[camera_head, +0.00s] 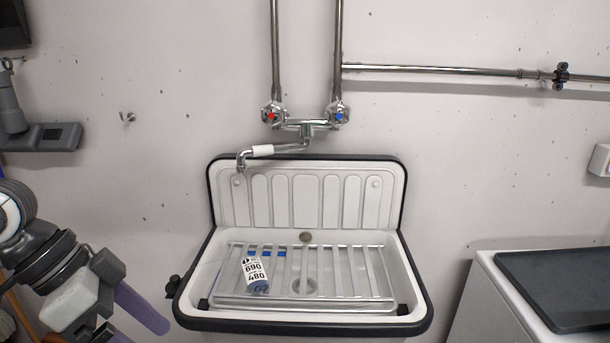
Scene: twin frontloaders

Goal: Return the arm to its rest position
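My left arm comes in at the left edge, and its gripper (106,298) hangs at the lower left, beside the sink and apart from it. Dark finger parts show at the end of its pale body, but I cannot tell how far apart they are. A purple rounded thing (140,307) shows just beyond the gripper; I cannot tell whether the two touch. My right arm and gripper are not in view.
A white sink (348,236) with a black rim and a metal rack stands in the middle. A blue item with a white label (255,269) lies there. A tap (263,150) hangs above. A white unit with a dark top (562,286) stands at right.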

